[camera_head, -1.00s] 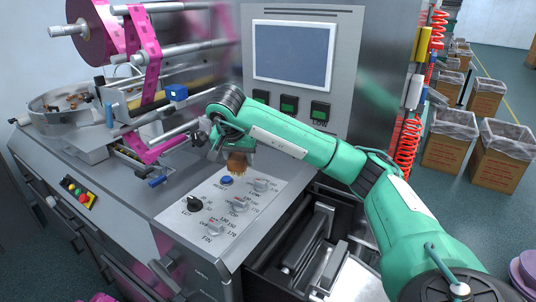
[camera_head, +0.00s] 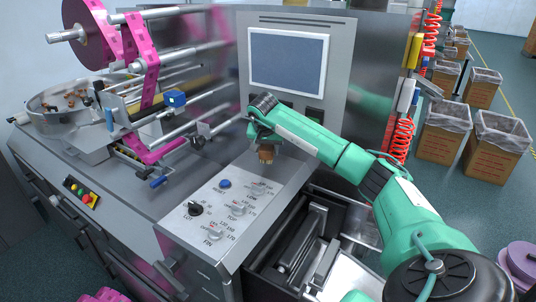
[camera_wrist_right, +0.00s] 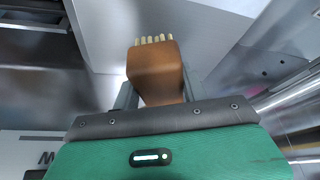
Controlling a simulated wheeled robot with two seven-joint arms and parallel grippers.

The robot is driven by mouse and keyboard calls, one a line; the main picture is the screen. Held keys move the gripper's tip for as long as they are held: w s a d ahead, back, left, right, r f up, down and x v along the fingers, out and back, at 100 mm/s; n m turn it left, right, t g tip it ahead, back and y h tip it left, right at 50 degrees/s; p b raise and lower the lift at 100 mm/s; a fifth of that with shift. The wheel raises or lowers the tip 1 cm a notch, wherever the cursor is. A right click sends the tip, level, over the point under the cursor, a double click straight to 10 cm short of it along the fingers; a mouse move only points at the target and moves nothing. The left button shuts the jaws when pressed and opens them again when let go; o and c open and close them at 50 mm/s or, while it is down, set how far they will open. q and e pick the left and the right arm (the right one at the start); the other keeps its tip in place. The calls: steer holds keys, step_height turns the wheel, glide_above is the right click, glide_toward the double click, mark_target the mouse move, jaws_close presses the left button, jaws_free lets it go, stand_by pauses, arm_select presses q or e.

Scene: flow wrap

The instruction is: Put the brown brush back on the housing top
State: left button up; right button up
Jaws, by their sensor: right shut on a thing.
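The brown brush (camera_head: 266,152) hangs below my right gripper (camera_head: 264,141) in the head view, bristles down, above the far end of the control panel. In the right wrist view the brush (camera_wrist_right: 157,72) shows a brown block with pale bristle tufts at its end, between the two grey fingers. My right gripper (camera_wrist_right: 157,95) is shut on it. The housing top (camera_head: 185,190) is the grey metal surface with the panel of knobs; the brush appears above it, and I cannot tell the exact gap. My left gripper is not in view.
Knobs (camera_head: 238,208) and a blue button (camera_head: 224,184) stand up from the panel. An open drawer (camera_head: 318,246) with metal parts lies right of the housing. A screen (camera_head: 288,60) stands behind. Film rollers (camera_head: 165,60) and a round bowl (camera_head: 62,98) occupy the left.

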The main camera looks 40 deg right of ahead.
step_height(320, 180, down, 3)
steer(key=shift+s+r+p, duration=0.1)
steer(key=shift+r+p, duration=0.1)
steer(key=shift+p, duration=0.6)
steer(key=shift+d+f+p, duration=0.1)
steer(key=shift+f+p, duration=0.05)
steer(key=shift+p, duration=0.2)
steer(key=shift+d+f, duration=0.15)
steer(key=shift+f, duration=0.2)
steer(key=o, duration=1)
steer(key=shift+f, duration=0.1)
steer(key=shift+c, duration=0.2)
